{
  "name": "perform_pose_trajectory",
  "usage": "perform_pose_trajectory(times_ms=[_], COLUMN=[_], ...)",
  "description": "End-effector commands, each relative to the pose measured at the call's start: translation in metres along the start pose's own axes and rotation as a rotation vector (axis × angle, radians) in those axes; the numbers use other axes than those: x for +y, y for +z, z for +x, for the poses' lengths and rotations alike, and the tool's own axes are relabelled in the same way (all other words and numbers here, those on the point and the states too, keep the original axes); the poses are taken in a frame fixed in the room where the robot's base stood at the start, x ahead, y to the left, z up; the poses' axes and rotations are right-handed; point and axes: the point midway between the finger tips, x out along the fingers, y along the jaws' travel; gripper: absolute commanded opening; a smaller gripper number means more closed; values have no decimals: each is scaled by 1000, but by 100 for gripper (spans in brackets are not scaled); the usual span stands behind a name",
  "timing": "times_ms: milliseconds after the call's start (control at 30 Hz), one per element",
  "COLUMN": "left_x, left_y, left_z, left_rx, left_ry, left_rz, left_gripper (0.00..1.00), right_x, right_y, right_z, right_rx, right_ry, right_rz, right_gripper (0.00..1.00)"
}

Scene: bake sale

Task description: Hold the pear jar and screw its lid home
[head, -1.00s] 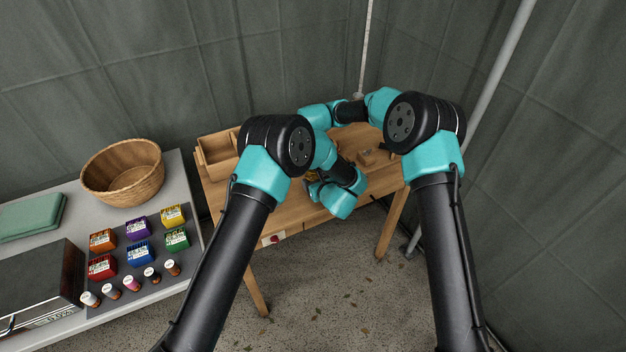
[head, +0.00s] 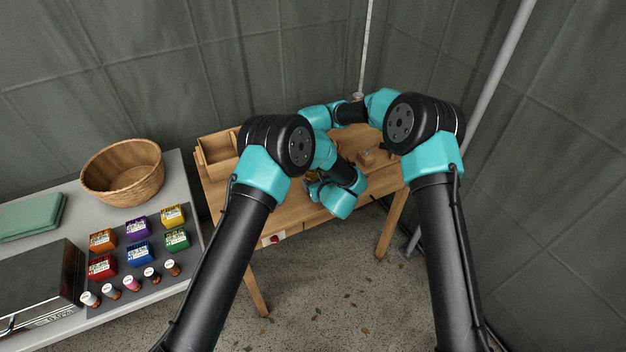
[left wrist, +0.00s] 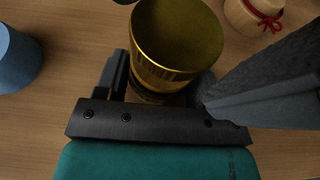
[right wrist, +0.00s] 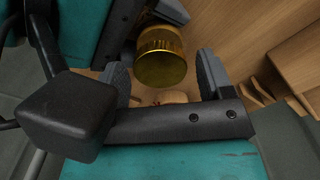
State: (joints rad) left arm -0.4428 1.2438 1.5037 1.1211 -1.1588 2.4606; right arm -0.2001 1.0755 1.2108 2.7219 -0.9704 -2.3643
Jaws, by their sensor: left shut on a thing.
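The pear jar stands between the fingers of my left gripper (left wrist: 160,95) in the left wrist view, with its wide gold lid (left wrist: 178,42) on top. The lid hides most of the jar, and whether it sits fully down cannot be told. My left gripper is shut on the jar. In the right wrist view the gold lid (right wrist: 161,60) shows between the spread fingers of my right gripper (right wrist: 166,78), with gaps at both sides. My right gripper is open. In the head view my arms mostly hide the jar.
A pale jar with a red ribbon (left wrist: 254,12) and a blue object (left wrist: 16,60) stand near on the wooden table (head: 290,225). A wooden divided box (head: 216,158) is at the table's left. A wicker basket (head: 122,173) and several coloured boxes stand on the grey side table.

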Motion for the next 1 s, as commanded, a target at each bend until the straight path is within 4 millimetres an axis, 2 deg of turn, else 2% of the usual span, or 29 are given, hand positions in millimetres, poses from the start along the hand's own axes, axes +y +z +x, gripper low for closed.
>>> perform_pose_trajectory(times_ms=[300,700,1000], left_x=[0,0,0], left_y=[0,0,0], left_z=[0,0,0], left_rx=[0,0,0], left_ry=[0,0,0], left_rz=[0,0,0], left_gripper=[0,0,0], right_x=[0,0,0], right_y=[0,0,0], right_z=[-2,-42,-45], right_rx=[0,2,0], right_ry=[0,-1,0], right_rz=[0,1,0], right_gripper=[78,78,78])
